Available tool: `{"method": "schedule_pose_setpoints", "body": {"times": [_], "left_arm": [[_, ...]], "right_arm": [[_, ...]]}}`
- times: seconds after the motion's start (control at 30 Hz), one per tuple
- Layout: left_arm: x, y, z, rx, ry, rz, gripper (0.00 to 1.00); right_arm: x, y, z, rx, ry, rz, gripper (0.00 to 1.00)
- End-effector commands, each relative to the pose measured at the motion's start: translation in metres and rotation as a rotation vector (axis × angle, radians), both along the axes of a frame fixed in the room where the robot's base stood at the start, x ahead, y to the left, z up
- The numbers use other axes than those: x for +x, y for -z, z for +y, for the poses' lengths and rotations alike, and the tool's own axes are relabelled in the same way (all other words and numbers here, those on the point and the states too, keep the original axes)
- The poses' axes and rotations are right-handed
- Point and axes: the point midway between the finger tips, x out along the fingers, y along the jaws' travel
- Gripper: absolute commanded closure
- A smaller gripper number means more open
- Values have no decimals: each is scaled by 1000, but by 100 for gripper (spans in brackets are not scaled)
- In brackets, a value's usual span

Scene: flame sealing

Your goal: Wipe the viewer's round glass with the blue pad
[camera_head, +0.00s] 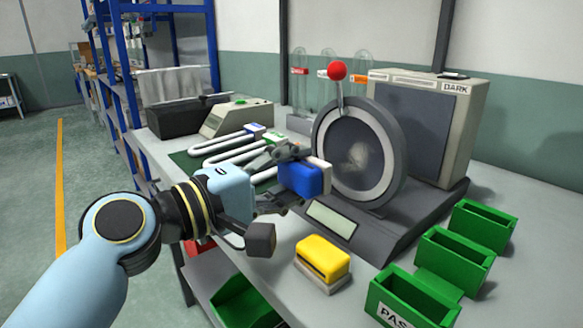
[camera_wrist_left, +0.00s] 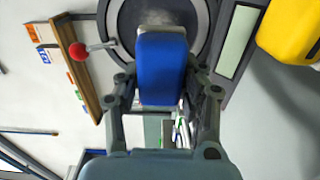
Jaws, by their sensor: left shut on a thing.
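The viewer's round glass (camera_head: 352,155) is set in a thick dark grey ring on a dark base, with a smudgy pale patch near its middle. A red-knobbed lever (camera_head: 337,72) rises from the ring's top. My left gripper (camera_head: 289,175) is shut on the blue pad (camera_head: 302,178), just left of the glass. In the left wrist view the blue pad (camera_wrist_left: 161,68) stands between the fingers and covers part of the round glass (camera_wrist_left: 172,14). I cannot tell whether the pad touches the glass. My right gripper is not in view.
A yellow block (camera_head: 323,258) sits on the bench in front of the viewer. Several green bins (camera_head: 452,258) stand at the right. A beige box marked DARK (camera_head: 425,115) is behind the viewer. White bent tubes (camera_head: 222,146) lie on a green mat at the left.

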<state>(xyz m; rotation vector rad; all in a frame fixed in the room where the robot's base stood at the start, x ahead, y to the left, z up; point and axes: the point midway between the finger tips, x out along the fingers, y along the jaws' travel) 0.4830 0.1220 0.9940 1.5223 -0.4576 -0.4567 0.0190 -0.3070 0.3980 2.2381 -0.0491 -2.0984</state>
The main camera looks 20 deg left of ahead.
Motion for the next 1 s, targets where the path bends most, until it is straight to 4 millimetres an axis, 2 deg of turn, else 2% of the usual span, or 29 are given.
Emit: {"method": "schedule_pose_setpoints", "body": {"times": [0.5,1.0], "left_arm": [[42,-1,-27,-1,0,0,100],[47,-1,-31,0,0,0,100]], "right_arm": [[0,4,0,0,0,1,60],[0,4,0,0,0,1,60]]}}
